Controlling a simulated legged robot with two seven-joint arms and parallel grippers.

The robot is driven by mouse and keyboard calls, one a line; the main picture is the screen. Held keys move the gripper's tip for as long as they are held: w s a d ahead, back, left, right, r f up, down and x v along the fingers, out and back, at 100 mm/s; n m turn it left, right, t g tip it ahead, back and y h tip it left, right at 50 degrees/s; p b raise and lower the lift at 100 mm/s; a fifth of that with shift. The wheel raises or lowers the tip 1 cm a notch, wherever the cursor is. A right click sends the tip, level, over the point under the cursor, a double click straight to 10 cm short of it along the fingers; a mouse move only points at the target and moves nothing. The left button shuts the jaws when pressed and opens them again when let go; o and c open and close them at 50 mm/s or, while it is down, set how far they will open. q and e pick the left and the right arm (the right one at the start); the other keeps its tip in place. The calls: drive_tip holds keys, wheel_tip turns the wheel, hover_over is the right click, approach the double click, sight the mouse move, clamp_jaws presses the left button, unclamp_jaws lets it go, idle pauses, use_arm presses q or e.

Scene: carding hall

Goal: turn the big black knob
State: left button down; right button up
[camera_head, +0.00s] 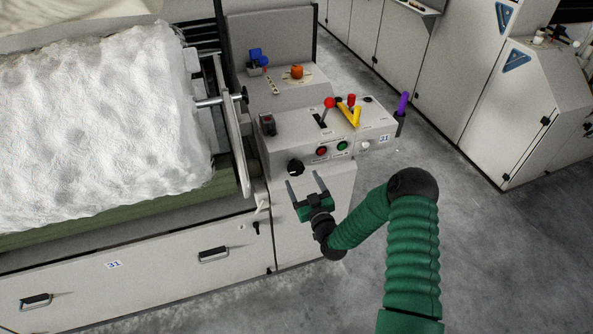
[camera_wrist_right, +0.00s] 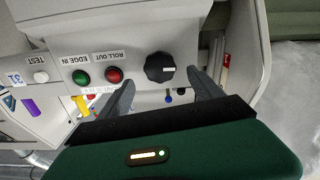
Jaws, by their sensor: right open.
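The big black knob (camera_head: 295,167) sits on the front of the grey control panel, at its left lower part. In the right wrist view the knob (camera_wrist_right: 160,67) is round with a scalloped edge and a short white mark pointing right in the picture. My right gripper (camera_head: 304,179) is open and empty, just below the knob in the head view. In the wrist view its two fingers (camera_wrist_right: 162,85) point toward the panel, one on each side below the knob, with no clear contact. My left gripper is not in view.
A red button (camera_wrist_right: 114,75) and a green button (camera_wrist_right: 81,77) are beside the knob. White fibre (camera_head: 100,110) lies left. Grey floor (camera_head: 480,240) is clear at right.

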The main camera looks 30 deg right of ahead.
sight(299, 170)
drive_tip(key=x, duration=0.5)
drive_tip(key=shift+w+d+f, duration=0.15)
drive_tip(key=shift+w, duration=0.6)
drive_tip(key=c, duration=1.4)
drive_tip(key=shift+o, duration=0.2)
drive_tip(key=shift+b, duration=0.3)
drive_tip(key=m, duration=0.3)
drive_tip(key=shift+d+m+b, duration=0.1)
drive_tip(key=shift+m+b, duration=0.2)
drive_tip(key=shift+s+d+m+b, duration=0.1)
drive_tip(key=shift+m+b, duration=0.25)
drive_tip(key=shift+m, duration=1.65)
